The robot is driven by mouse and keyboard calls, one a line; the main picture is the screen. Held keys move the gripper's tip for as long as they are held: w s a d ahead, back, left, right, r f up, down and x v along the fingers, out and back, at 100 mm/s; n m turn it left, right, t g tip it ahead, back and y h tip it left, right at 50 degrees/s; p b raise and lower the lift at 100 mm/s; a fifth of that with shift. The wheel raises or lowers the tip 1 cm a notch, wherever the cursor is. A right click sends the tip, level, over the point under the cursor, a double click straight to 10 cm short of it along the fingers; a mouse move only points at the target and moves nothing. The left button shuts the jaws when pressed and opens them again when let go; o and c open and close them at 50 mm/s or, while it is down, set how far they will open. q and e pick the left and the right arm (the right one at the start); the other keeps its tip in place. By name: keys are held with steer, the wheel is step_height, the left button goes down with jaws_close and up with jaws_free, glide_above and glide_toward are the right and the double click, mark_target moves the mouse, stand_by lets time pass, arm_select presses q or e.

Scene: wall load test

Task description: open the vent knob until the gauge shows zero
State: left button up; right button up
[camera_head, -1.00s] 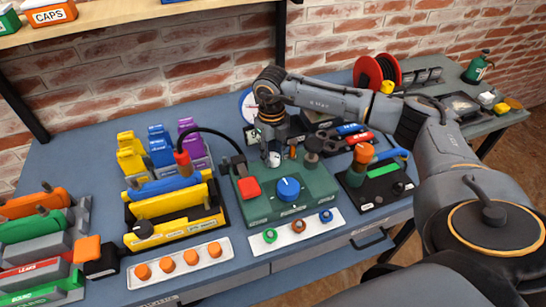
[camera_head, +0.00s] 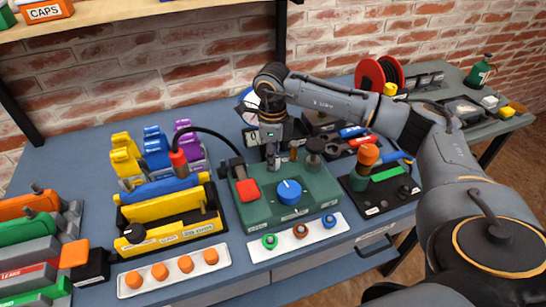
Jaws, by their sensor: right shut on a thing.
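My right gripper (camera_head: 272,158) points down at the back edge of the green block (camera_head: 262,211). It is shut on a small part there, which looks like the vent knob; the fingers mostly hide it. A round white gauge (camera_head: 246,103) with a blue rim stands just behind my right wrist. The wrist covers much of its face, and I cannot read its needle. A large blue knob (camera_head: 289,191) with a white pointer line sits on the block's top, in front of the gripper, apart from it. My left gripper is not in view.
Dark knobs (camera_head: 315,147) stand close right of the gripper. A yellow fixture (camera_head: 170,207) is left. A white strip with coloured rings (camera_head: 300,232) lies in front. An orange-topped post (camera_head: 367,155) stands right.

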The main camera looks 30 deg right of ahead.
stand_by(0.5)
steer(key=o, duration=1.2)
steer(key=shift+c, duration=0.2)
steer(key=shift+r, duration=0.15)
step_height(320, 180, up, 12)
steer(key=shift+s+a+f, duration=0.1)
steer(key=shift+s+f, duration=0.05)
steer(key=shift+f, duration=0.05)
